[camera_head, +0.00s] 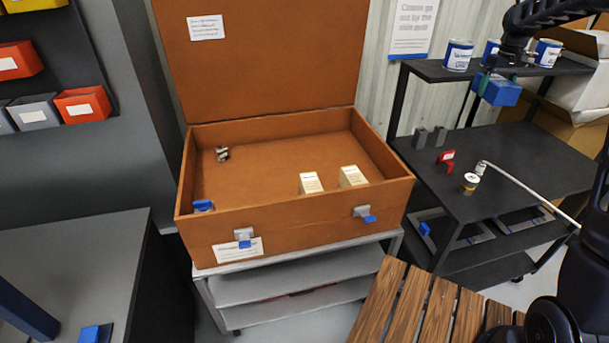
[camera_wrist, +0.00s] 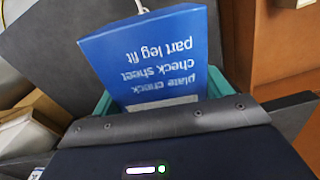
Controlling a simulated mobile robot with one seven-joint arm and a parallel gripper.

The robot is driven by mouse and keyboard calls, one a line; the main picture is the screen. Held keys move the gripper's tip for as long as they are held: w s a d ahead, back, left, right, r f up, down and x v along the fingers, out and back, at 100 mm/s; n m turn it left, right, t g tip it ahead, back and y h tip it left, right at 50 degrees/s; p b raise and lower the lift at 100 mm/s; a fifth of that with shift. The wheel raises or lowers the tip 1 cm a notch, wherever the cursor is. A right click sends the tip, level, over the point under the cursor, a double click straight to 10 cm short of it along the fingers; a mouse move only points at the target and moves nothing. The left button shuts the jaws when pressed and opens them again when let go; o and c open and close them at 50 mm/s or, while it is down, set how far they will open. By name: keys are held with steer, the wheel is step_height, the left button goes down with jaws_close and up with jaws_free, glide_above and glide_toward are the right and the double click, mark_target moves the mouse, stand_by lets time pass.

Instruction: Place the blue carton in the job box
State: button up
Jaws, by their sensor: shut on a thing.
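The blue carton (camera_head: 501,92) hangs in my gripper (camera_head: 488,80) at the upper right of the head view, above the dark shelf unit. In the wrist view the carton (camera_wrist: 150,60) fills the middle, with upside-down white lettering on its face. The teal fingers of my gripper (camera_wrist: 160,95) show at both sides of the carton, shut on it. The job box (camera_head: 285,220) is a large orange-brown box with its lid up, left of my gripper and clear of it. Inside it are two cream cartons (camera_head: 311,182) (camera_head: 353,176), a small metal part (camera_head: 222,154) and a small blue item (camera_head: 203,205).
The dark shelf unit (camera_head: 540,160) holds white-and-blue cans (camera_head: 458,55) on top, and a red part (camera_head: 446,157) and small spools (camera_head: 470,181) below. A slatted wooden bench (camera_head: 420,305) stands in front. The box's middle floor has free room.

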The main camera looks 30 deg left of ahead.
steer(key=s+a+r+n, duration=0.2)
steer(key=a+r, duration=0.4)
steer(key=r, duration=0.1)
steer(key=s+a+r+n, duration=0.1)
steer(key=s+a+r, duration=0.2)
steer(key=a+r, duration=0.35)
steer(key=m, duration=0.1)
glide_above(326, 160)
step_height(326, 160, down, 31)
step_height(326, 160, down, 19)
steer(key=shift+s+f, duration=0.15)
steer(key=shift+f, duration=0.05)
steer(key=shift+f, duration=0.1)
steer(key=o, duration=1.1)
steer(key=shift+o, duration=0.2)
